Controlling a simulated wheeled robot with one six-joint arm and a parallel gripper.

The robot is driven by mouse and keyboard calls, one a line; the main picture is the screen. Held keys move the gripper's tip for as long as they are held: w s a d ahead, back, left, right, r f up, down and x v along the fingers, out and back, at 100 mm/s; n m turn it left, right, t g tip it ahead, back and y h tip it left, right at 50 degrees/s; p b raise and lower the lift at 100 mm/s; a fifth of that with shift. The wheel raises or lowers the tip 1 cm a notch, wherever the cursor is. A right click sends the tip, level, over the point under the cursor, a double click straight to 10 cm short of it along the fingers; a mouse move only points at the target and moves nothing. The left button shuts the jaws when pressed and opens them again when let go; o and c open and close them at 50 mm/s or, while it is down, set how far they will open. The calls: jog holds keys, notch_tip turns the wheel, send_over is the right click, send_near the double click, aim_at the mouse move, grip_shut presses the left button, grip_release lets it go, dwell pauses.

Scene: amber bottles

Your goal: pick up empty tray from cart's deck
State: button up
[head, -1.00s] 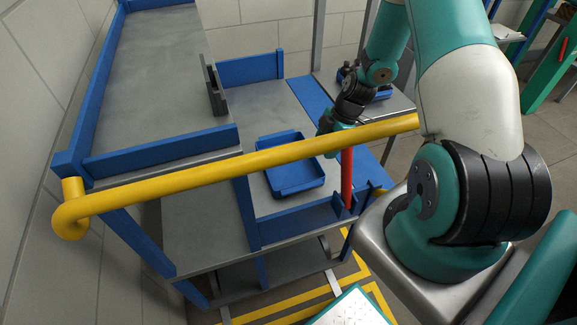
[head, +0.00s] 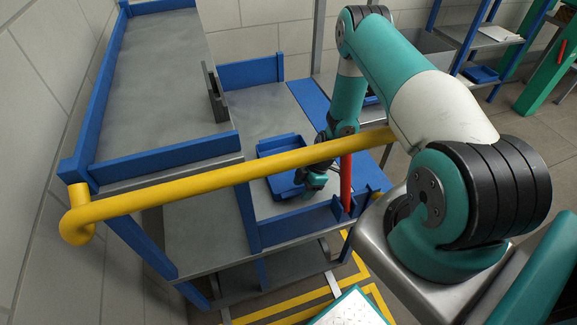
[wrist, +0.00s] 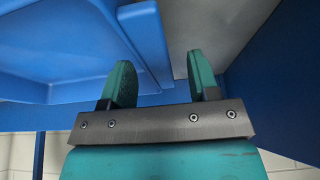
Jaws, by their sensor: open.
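The blue tray (head: 284,186) lies on the grey lower deck of the cart (head: 262,203), behind the yellow handrail, which crosses in front of its middle. What shows of its inside is empty. My gripper (head: 317,182) is low at the tray's right side, with its fingers hard to make out there. In the wrist view, my gripper (wrist: 160,62) is open with two green fingers apart. The tray (wrist: 60,45) fills the upper left, and its rim edge runs down toward the gap between the fingers. I cannot tell whether the rim lies between them. Nothing is held.
The yellow handrail (head: 230,172) passes close to my arm. A red post (head: 346,183) stands just right of the gripper. Blue edge rails (head: 295,222) bound the deck. A higher grey shelf (head: 160,80) is at left. A shelf rack stands at the back right.

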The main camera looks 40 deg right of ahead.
jog(key=shift+w+a+f, duration=0.1)
jog(key=shift+a+f, duration=0.1)
jog(key=shift+f, duration=0.5)
jog(key=c, duration=1)
grip_shut()
jog(key=shift+r, duration=0.15)
